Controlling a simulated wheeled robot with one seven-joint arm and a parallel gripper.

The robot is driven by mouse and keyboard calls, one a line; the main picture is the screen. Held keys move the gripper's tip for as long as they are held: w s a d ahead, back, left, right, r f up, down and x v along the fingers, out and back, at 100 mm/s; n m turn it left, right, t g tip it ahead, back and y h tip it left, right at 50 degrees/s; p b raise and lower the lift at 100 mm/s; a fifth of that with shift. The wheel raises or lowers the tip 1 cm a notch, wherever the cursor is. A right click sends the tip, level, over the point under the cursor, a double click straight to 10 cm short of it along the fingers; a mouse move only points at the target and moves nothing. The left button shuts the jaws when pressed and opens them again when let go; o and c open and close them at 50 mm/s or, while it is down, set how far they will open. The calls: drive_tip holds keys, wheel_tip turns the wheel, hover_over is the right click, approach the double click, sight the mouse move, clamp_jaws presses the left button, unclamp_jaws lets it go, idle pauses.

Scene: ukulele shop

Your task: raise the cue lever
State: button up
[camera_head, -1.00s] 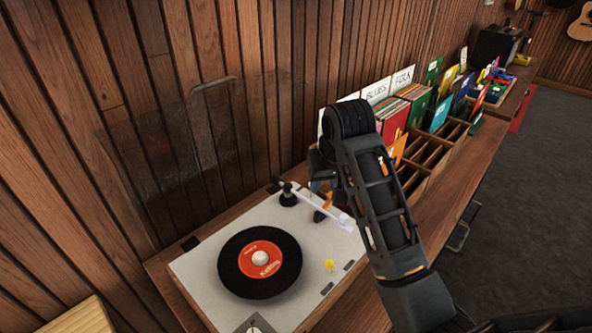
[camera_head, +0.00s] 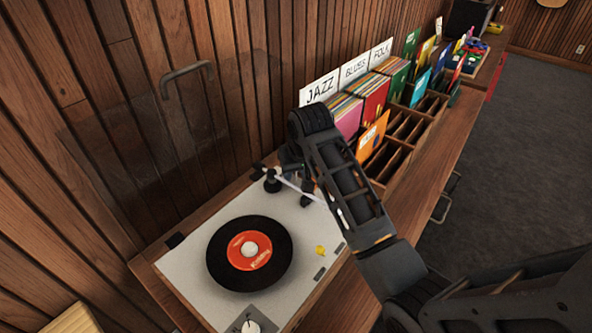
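The turntable (camera_head: 190,265) has a pale deck in a wooden case, with a black record (camera_head: 222,271) with a red label on it. The tonearm (camera_head: 290,184) runs from its dark pivot base (camera_head: 271,185) toward the lower right, and its far end is hidden behind my arm. I cannot make out the cue lever; it is small or hidden near the pivot. My gripper (camera_head: 305,193) points down beside the tonearm, right of the pivot, mostly covered by my own arm. Whether its fingers are apart, or touch anything, I cannot tell.
A clear raised lid with a dark handle (camera_head: 187,68) stands behind the deck. A small yellow piece (camera_head: 320,250) and a knob (camera_head: 251,327) sit on the deck. Record bins with a JAZZ card (camera_head: 320,88) stand just right, close to my arm.

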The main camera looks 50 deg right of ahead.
clamp_jaws()
drive_tip(key=shift+w+g, duration=0.3)
drive_tip(key=shift+g, duration=0.3)
drive_tip(key=shift+w+f+g, duration=0.1)
drive_tip(key=shift+w+g, duration=0.05)
drive_tip(key=shift+g, duration=0.65)
unclamp_jaws()
